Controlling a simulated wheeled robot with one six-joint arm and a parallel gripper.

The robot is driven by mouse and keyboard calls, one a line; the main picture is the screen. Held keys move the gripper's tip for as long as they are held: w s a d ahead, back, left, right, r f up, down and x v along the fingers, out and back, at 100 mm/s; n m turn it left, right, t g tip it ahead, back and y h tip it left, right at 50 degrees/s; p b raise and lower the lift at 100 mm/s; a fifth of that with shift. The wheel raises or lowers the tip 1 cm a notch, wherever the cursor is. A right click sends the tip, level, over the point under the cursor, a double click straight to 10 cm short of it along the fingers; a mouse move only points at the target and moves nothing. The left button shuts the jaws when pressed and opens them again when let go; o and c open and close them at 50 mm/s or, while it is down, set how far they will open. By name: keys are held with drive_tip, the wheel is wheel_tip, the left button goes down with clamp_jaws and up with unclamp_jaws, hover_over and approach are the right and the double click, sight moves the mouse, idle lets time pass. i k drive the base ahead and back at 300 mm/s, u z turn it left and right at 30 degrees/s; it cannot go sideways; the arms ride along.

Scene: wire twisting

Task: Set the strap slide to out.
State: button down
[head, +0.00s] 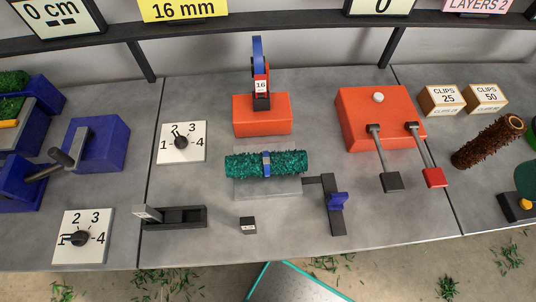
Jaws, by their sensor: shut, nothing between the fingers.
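A black slide track (335,220) with a blue slider knob (338,200) stands on the bench right of the centre. A short dark bar joins it at the upper left. I take this for the strap slide, but no label on it is readable. The knob sits near the middle of the track. A green bristly roll (285,163) lies left of it on a pale plate, with a blue band (266,164) around its middle. Another black track (185,217) with a grey end block lies at the left front. My gripper is not in view.
An orange block (262,118) with a blue upright tool is behind the roll. An orange box (370,115) with two levers stands at the right. Two numbered dials (194,155) (96,226) are at the left.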

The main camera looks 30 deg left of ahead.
sight(334, 201)
drive_tip(key=u, duration=0.1)
drive_tip(key=k, duration=0.1)
drive_tip(key=u, duration=0.6)
